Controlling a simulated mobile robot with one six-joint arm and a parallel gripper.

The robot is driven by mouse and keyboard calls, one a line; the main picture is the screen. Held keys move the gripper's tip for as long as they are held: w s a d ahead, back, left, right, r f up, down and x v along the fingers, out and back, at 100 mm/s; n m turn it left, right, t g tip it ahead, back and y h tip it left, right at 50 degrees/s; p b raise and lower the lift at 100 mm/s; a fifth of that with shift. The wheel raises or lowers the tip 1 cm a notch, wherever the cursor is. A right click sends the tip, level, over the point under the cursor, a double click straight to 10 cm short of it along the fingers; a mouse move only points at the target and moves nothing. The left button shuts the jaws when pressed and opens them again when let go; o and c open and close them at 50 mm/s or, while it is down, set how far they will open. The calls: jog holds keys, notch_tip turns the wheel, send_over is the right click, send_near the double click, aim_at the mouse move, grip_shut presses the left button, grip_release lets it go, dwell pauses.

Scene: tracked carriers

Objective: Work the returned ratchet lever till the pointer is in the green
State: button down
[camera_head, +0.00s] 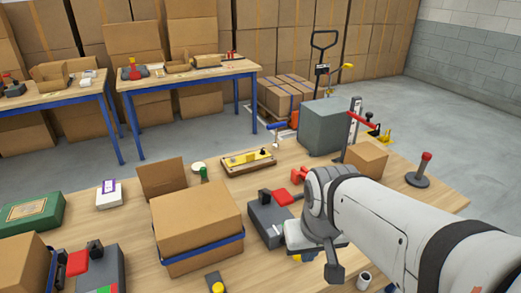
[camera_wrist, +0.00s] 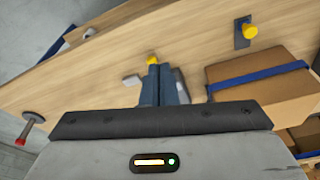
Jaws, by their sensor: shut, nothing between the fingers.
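A grey device (camera_head: 268,225) with a red part (camera_head: 282,197) and a black knob stands on the bench just left of my arm's end. I cannot tell for sure that it is the ratchet, and I make out no pointer or green zone on it. In the wrist view my gripper (camera_wrist: 164,72) points at the bench with its fingers together and empty. A grey part (camera_wrist: 181,84) shows partly behind the fingers, and a yellow knob (camera_wrist: 152,60) lies just past the tips.
A strapped cardboard box (camera_head: 195,222) stands left of the grey device. A second grey device (camera_head: 105,270) with a red part and green patch is at lower left. A yellow button (camera_head: 216,285) is at the front. A red-topped post (camera_head: 419,170) and small box (camera_head: 366,157) stand right.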

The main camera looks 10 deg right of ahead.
jog(key=shift+s+r, duration=0.1)
notch_tip(320, 180, up, 12)
jog(key=n+g+p, duration=0.2)
jog(key=n+p, duration=0.6)
jog(key=n, duration=1.4)
send_over(286, 198)
jog(key=shift+d, duration=0.15)
jog(key=shift+m, duration=0.3)
notch_tip(286, 198, down, 14)
jog(key=shift+f+p, duration=0.15)
jog(key=shift+p, duration=0.9)
jog(key=shift+f+b, duration=0.1)
jog(key=shift+b, duration=0.2)
